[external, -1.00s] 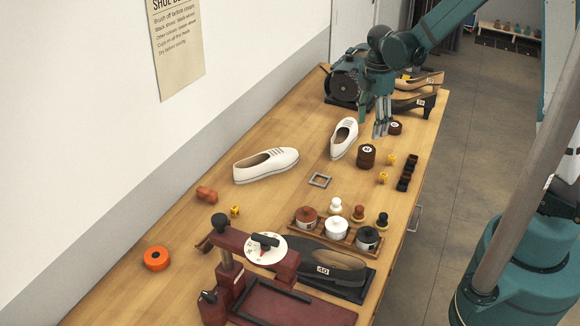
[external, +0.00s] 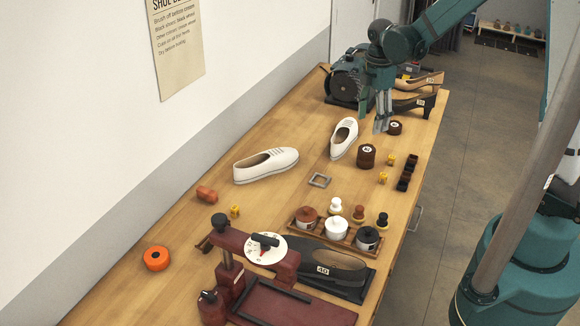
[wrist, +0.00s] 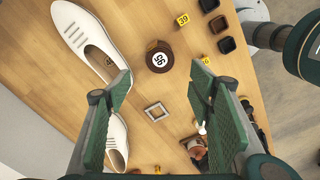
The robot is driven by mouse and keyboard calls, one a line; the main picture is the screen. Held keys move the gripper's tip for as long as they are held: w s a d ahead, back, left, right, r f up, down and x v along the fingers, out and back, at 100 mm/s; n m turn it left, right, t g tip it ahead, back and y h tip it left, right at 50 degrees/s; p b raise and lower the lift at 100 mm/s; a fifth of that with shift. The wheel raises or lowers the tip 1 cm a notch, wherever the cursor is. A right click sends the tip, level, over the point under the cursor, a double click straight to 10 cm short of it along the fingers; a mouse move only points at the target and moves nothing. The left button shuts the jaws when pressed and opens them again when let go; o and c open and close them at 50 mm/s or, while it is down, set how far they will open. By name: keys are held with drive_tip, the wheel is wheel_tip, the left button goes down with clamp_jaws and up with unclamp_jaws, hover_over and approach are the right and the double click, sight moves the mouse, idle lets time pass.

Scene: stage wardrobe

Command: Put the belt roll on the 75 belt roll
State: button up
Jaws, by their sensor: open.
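A tall dark brown belt roll (external: 367,155), with a white numbered label on top, stands near the middle of the bench. It also shows in the wrist view (wrist: 160,57), ahead of my fingertips, its label partly legible.
A white shoe (external: 344,138) stands close left of the tall roll. Yellow number blocks (external: 383,177) and dark cups (external: 405,174) are to its right. A square metal frame (external: 320,180) lies in front. A motor (external: 347,80) and heeled shoes (external: 412,103) stand behind.

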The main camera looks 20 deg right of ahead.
drive_tip(key=s+d+r+m+t, duration=0.2)
drive_tip(key=s+d+r+m, duration=0.2)
drive_tip(key=r, duration=0.3)
drive_tip(key=s+d+r+m+t, duration=0.1)
drive_tip(key=s+d+r+m, duration=0.25)
drive_tip(key=r+m, duration=0.2)
drive_tip(key=s+d+r+m+t, duration=0.2)
drive_tip(key=s+d+r+m, duration=0.1)
drive_tip(key=s+d+m, duration=0.1)
drive_tip(key=s+d+r+m+t, duration=0.2)
drive_tip(key=s+d+r+m, duration=0.2)
drive_tip(key=s+m, duration=0.2)
drive_tip(key=shift+s+r+m, duration=0.15)
drive_tip(key=shift+s+m, duration=0.2)
drive_tip(key=shift+s, duration=0.8)
